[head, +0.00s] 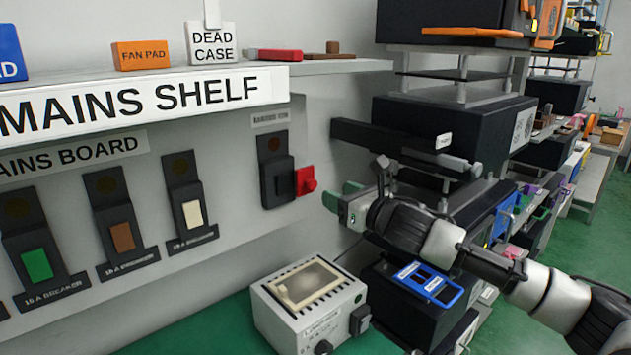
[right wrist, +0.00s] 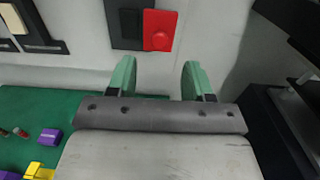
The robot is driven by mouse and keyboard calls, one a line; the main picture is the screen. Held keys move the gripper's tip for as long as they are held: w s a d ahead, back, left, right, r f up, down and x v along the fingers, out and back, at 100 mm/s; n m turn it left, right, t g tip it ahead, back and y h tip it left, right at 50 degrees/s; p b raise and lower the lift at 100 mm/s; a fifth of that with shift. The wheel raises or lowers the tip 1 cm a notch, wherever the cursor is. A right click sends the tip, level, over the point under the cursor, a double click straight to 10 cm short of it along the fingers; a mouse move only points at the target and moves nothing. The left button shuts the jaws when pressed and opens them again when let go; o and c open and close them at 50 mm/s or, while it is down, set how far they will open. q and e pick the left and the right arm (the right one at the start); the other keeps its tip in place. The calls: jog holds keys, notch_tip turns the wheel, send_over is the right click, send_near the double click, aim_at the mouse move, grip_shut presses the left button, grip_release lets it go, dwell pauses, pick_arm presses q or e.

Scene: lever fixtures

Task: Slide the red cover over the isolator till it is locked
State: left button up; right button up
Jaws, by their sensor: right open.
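The isolator (head: 276,172) is a dark unit on the grey board, below a small label at the board's right end. The red cover (head: 306,181) with a round red knob sits at its right side, beside the dark body. In the right wrist view the red cover (right wrist: 159,31) is at the top centre, touching the dark isolator body (right wrist: 126,26). My right gripper (head: 340,200) has green fingers, is open and empty, and is to the right of the cover, apart from it. In the right wrist view its fingers (right wrist: 158,78) stand apart below the cover. My left gripper is not in view.
The mains shelf (head: 330,67) juts out above the board. Breakers with green, brown and white switches (head: 122,237) are to the left. A beige device (head: 308,300) stands below on the green surface. Black equipment racks (head: 440,125) stand close on the right.

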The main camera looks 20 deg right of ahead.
aim_at(314, 183)
jog(key=p+x, duration=0.1)
jog(key=x, duration=0.5)
jog(key=shift+w+a+r+p, duration=0.1)
jog(key=shift+w+p, duration=0.05)
jog(key=shift+p, duration=0.25)
jog(key=shift+x, duration=0.95)
jog(key=shift+c, duration=0.5)
grip_shut()
